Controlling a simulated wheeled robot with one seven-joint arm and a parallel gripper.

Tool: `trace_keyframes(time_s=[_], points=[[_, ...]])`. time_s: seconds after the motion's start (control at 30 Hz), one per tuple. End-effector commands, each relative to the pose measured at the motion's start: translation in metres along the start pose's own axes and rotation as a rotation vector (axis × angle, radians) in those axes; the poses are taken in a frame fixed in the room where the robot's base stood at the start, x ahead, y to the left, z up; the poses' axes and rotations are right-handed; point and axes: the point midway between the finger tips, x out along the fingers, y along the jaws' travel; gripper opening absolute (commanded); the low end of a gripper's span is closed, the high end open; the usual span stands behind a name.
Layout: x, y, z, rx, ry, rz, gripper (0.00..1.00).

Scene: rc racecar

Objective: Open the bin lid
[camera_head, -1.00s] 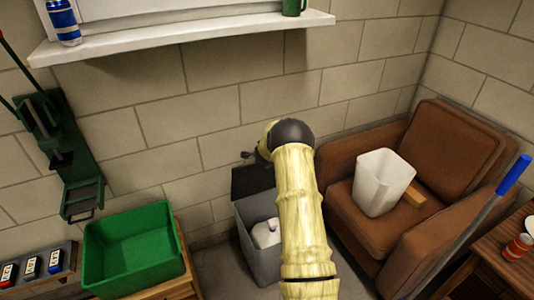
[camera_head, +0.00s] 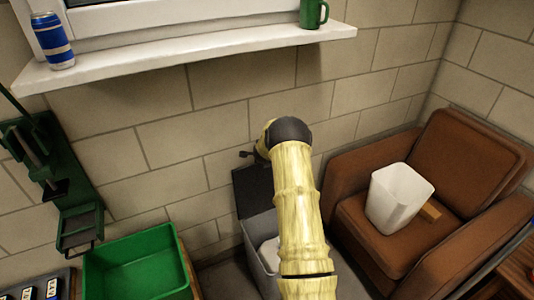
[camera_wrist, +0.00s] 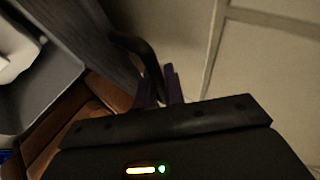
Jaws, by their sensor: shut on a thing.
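The grey bin (camera_head: 259,229) stands on the floor below the wall, partly hidden by my arm. Its dark lid (camera_head: 251,193) is raised and stands steeply at the back of the bin, so the opening shows. A white item (camera_head: 268,252) lies inside. In the wrist view, the bin's grey wall (camera_wrist: 45,88) and the dark lid (camera_wrist: 75,35) are at the left. My gripper (camera_wrist: 166,88) is shut on the black lid handle (camera_wrist: 138,52), a curved bar. In the head view, the fingers are mostly hidden behind my wrist.
A brown armchair (camera_head: 465,165) holding a white container (camera_head: 399,198) stands right of the bin. A green crate (camera_head: 135,265) is at the left. A windowsill (camera_head: 190,50) with a can and a green mug runs above. The block wall is close behind the lid.

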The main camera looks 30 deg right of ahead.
Motion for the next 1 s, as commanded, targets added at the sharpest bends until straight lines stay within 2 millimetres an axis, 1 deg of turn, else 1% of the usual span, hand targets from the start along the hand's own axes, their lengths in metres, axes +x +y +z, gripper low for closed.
trace_keyframes(time_s=[0.03,0.43,0.47,0.53,0.57,0.73,1.0], points=[[0.0003,-0.0007,-0.0031,0.001,0.006,-0.002,0.00],[0.0001,-0.0013,-0.0021,0.000,0.005,-0.003,0.00],[0.0001,-0.0013,-0.0021,0.000,0.005,-0.003,0.16],[0.0001,-0.0012,-0.0017,0.000,0.005,-0.003,0.30],[0.0000,-0.0012,-0.0013,0.000,0.004,-0.003,0.32],[0.0002,-0.0001,0.0003,-0.001,0.001,-0.001,0.32],[0.0007,0.0019,-0.0054,0.004,0.006,0.003,0.32]])
